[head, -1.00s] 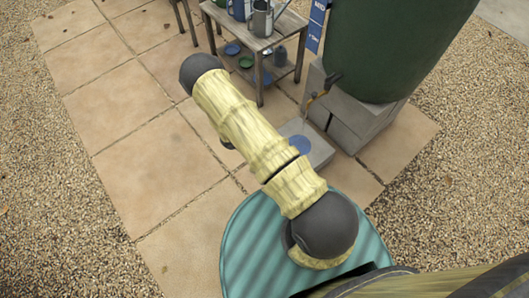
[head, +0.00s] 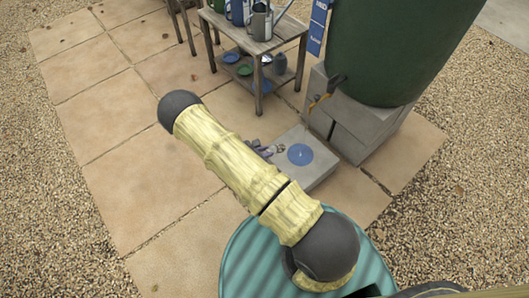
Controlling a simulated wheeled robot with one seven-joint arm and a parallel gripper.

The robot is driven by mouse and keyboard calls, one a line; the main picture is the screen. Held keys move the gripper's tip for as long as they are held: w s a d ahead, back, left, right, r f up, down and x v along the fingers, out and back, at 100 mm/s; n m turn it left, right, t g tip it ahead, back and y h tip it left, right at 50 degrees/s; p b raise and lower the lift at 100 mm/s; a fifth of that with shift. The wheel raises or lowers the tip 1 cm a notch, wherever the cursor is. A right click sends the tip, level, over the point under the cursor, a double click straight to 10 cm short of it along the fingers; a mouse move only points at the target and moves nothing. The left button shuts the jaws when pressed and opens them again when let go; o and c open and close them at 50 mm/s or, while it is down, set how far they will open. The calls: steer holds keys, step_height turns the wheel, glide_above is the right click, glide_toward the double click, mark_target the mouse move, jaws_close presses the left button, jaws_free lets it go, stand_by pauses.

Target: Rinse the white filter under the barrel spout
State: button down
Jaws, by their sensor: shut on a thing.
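My gripper (head: 266,151) shows partly past my arm, low by the left edge of the grey slab. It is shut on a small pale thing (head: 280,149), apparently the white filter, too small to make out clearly. The barrel spout (head: 325,94), a dark tap with a brass-coloured part, sticks out from the green barrel (head: 385,50) to the upper right of the gripper. The filter is to the left of the spout and lower, not under it. No water shows at the spout.
The grey slab (head: 318,175) bears a blue disc (head: 300,154). Grey blocks (head: 352,125) carry the barrel. A wooden shelf table (head: 270,45) with cans and dishes stands behind. Paving (head: 110,140) at left is clear, with gravel beyond.

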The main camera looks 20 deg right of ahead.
steer(key=w+d+b, duration=0.2)
steer(key=w+d, duration=0.3)
steer(key=d, duration=0.9)
steer(key=shift+w, duration=0.2)
stand_by(0.6)
stand_by(2.1)
steer(key=shift+s+a+r+p, duration=0.15)
steer(key=shift+s+a+p, duration=0.2)
steer(key=shift+a, duration=0.55)
steer(key=shift+s+a+r+p, duration=0.2)
steer(key=shift+s+a+p, duration=0.15)
steer(key=shift+a, duration=0.55)
steer(key=shift+s+a+r+p, duration=0.15)
steer(key=shift+s+a+p, duration=0.2)
steer(key=shift+a, duration=0.55)
steer(key=s+a, duration=0.1)
steer(key=a, duration=0.1)
steer(key=s+a+p, duration=0.1)
steer(key=a, duration=0.2)
steer(key=a+r+p, duration=0.1)
steer(key=a, duration=0.1)
steer(key=shift+s+a, duration=0.35)
steer(key=shift+s, duration=0.05)
